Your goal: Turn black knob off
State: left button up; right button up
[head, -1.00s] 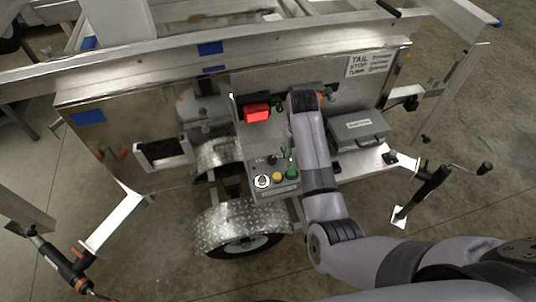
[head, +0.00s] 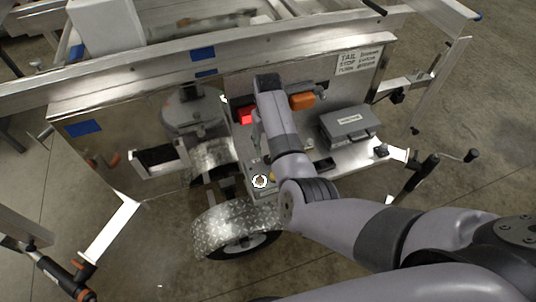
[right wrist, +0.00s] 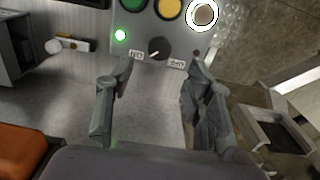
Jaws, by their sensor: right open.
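In the right wrist view the black knob (right wrist: 159,47) sits on the grey control panel (right wrist: 145,28). Its white mark points towards the small label on its left; another label is on its right. In the head view my right gripper (head: 257,132) is over the panel, and my arm hides the knob there. My left gripper is not in view.
The panel also has a green button (right wrist: 131,3), a yellow button (right wrist: 167,8) and a white-ringed button (right wrist: 203,12). A wheel fender (head: 232,218) is below.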

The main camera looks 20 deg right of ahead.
aim_at(268, 158)
notch_tip(268, 158, down, 7)
jog(key=shift+f, duration=0.1)
jog(key=shift+c, duration=0.5)
grip_shut()
dwell(0.3)
